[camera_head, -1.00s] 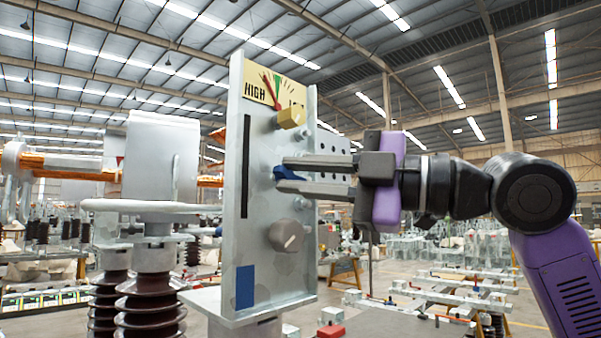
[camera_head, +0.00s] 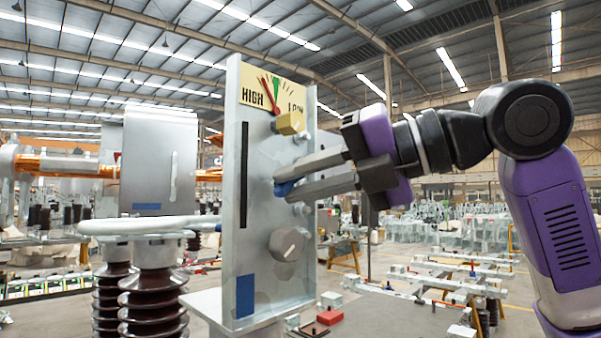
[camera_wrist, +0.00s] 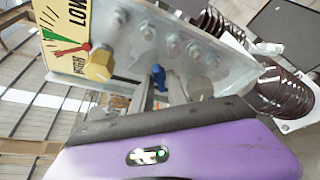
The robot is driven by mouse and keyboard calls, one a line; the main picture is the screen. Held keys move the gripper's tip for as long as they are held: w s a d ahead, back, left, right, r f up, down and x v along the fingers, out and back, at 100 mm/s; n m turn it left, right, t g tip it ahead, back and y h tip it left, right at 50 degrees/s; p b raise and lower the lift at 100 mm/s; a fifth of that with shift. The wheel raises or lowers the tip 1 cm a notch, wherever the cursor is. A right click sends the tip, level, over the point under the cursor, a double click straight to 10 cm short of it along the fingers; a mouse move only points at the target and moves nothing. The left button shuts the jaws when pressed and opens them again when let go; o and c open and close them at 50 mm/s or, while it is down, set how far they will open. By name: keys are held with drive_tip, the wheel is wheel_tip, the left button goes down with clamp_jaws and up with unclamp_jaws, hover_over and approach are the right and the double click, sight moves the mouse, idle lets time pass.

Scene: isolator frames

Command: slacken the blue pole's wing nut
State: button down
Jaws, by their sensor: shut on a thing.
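The blue wing nut (camera_head: 284,187) sits on the front of an upright grey metal panel (camera_head: 262,232), between a yellow knob and a grey knob. My gripper (camera_head: 287,184) reaches in from the right, and its two fingers are shut on the wing nut. The fingers cover much of it. In the wrist view the blue wing nut (camera_wrist: 158,74) shows beside the fingers (camera_wrist: 165,86), with the purple gripper body below.
The yellow knob (camera_head: 291,122) is close above the fingers, under a HIGH/LOW gauge (camera_head: 283,94) with a red needle. The grey knob (camera_head: 287,244) is below. Brown ribbed insulators (camera_head: 152,300) stand at left. A small red block (camera_head: 329,316) lies low behind the panel.

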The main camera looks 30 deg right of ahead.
drive_tip(key=n+h+p, duration=0.1)
drive_tip(key=n+h, duration=0.1)
drive_tip(key=n, duration=0.1)
drive_tip(key=shift+a+n, duration=0.1)
drive_tip(key=shift+n, duration=0.2)
drive_tip(key=shift+p, duration=0.3)
idle(0.3)
drive_tip(key=c, duration=1.3)
unclamp_jaws()
drive_tip(key=shift+b+v, duration=0.65)
drive_tip(key=shift+v, duration=3.3)
drive_tip(key=shift+a+r, duration=0.1)
